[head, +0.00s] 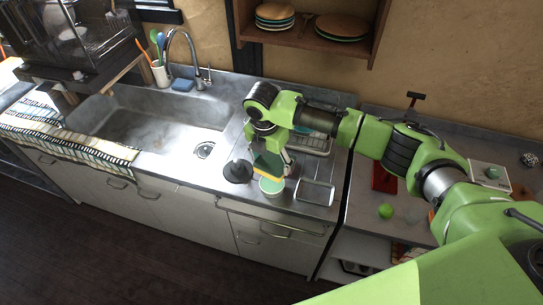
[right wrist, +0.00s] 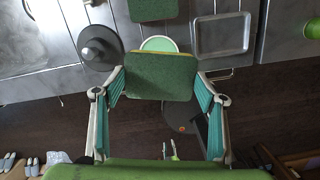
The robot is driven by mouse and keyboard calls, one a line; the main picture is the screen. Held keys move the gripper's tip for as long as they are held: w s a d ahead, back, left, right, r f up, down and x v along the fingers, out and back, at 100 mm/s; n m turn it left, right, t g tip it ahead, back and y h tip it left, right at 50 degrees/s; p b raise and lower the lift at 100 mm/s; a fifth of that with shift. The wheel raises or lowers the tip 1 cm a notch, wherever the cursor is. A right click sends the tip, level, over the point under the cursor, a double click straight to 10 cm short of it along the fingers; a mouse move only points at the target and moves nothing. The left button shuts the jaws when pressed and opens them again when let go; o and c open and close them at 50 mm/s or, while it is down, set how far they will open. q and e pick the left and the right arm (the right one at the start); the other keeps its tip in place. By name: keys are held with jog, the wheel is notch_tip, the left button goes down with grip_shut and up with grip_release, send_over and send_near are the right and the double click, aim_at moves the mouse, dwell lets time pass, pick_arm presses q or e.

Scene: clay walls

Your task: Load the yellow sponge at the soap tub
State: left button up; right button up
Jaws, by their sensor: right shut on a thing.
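My right gripper (head: 273,162) is shut on the yellow sponge (head: 267,168), which has a dark green scouring side. In the right wrist view the sponge (right wrist: 160,78) shows its green face between the two teal fingers. The soap tub (head: 271,187) is a small round pale green tub on the steel counter, just below the sponge in the head view. In the right wrist view the tub (right wrist: 158,44) is partly hidden behind the sponge's edge. I cannot tell whether sponge and tub touch. My left gripper is not in view.
A dark cone-shaped thing (head: 238,171) stands left of the tub and a metal tray (head: 315,193) lies right of it. A dish rack (head: 312,143) is behind. The sink (head: 150,118) is left. A green ball (head: 385,211) lies on the right counter.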

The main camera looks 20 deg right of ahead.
aim_at(272, 163)
jog(key=shift+w+d+f+n, duration=0.2)
jog(key=shift+f+n, duration=0.25)
jog(key=shift+n, duration=0.65)
jog(key=shift+f+n, duration=0.3)
jog(key=shift+n, duration=0.1)
jog(key=shift+w+f+b, duration=0.1)
jog(key=shift+f+b, duration=0.5)
jog(key=shift+f, duration=0.2)
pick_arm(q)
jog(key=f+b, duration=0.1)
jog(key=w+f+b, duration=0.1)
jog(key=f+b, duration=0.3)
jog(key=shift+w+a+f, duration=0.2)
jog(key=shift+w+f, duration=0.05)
pick_arm(e)
notch_tip(272, 163, down, 4)
jog(key=shift+f, duration=0.15)
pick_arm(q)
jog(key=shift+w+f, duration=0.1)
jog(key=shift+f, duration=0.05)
pick_arm(e)
jog(key=shift+f, duration=0.45)
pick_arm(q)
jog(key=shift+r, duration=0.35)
pick_arm(e)
jog(key=shift+f, duration=0.1)
pick_arm(q)
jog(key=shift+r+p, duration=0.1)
jog(key=shift+p, duration=0.25)
